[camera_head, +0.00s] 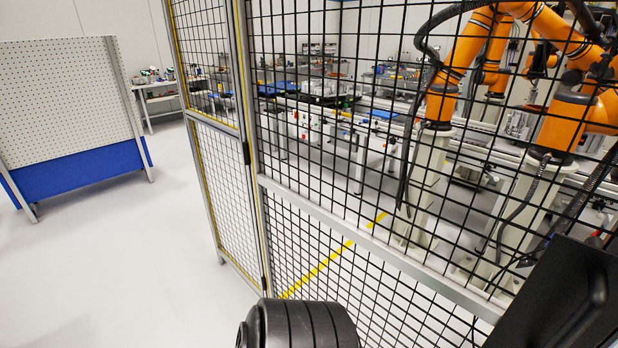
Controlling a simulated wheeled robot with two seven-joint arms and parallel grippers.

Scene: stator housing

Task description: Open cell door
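The cell fence is black wire mesh in grey metal frames (370,241). A narrower mesh panel (216,125), which looks like the cell door, joins it at a post left of centre, with dark hinge-like fittings along the joint. This panel stands at an angle to the large fence panel, and its far left edge borders bare floor. I cannot tell for sure whether it is open or shut. No handle can be made out. Neither gripper's fingers are in view. Dark rounded and angular parts, likely my own arms, show at the bottom centre and lower right.
Orange robot arms (461,62) on pale pedestals stand behind the mesh, with workbenches beyond. A white perforated board (60,95) with a blue base (85,180) stands at the left. Pale floor (130,270) between it and the fence is clear. A yellow floor line (330,262) runs behind the mesh.

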